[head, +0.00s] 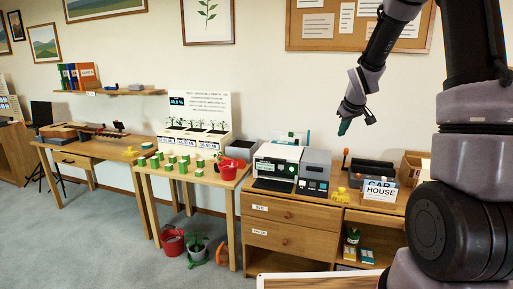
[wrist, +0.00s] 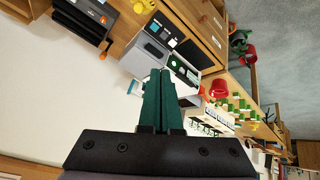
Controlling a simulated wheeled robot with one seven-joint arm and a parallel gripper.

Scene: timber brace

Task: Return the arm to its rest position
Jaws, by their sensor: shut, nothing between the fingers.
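My gripper (head: 345,126) hangs in the air in the head view, in front of the wall and above the cabinet with the machines. My arm comes down to it from the upper right. In the wrist view my gripper (wrist: 160,72) shows two green fingers pressed together, with nothing between them. The fingertips are apart from every surface.
A wooden cabinet (head: 284,240) bears a printer (head: 276,165) and a grey box machine (head: 315,172). A table with green blocks (head: 183,166) and a red bucket (head: 228,169) is left. A corkboard (head: 330,30) hangs behind.

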